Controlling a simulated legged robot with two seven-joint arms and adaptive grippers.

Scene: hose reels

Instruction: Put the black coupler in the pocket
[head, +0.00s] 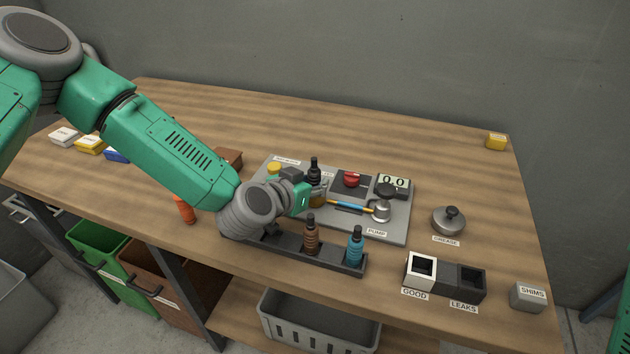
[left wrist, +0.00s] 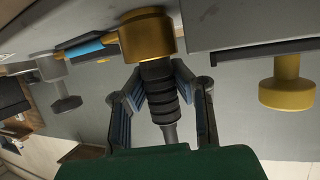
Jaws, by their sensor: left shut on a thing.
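My left gripper (head: 319,184) is over the grey test panel (head: 397,228). In the left wrist view its two fingers (left wrist: 161,100) are shut on the ribbed black coupler (left wrist: 158,92). The black coupler also shows upright in the head view (head: 314,168). One end of it meets a brass fitting (left wrist: 147,38) on the panel; I cannot tell how firmly it is seated. A dark rack (head: 347,265) in front of the panel holds a brown coupler (head: 311,237) and a teal coupler (head: 355,245). White GOOD (head: 420,270) and dark LEAKS (head: 466,283) pockets stand at the right. My right gripper is not in view.
The panel carries a red knob (head: 351,179), a gauge reading 0.0 (head: 394,181) and a pump (head: 382,207). A grease pot (head: 449,220) and a SHIMS box (head: 528,297) stand at the right. The table's back right is mostly clear.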

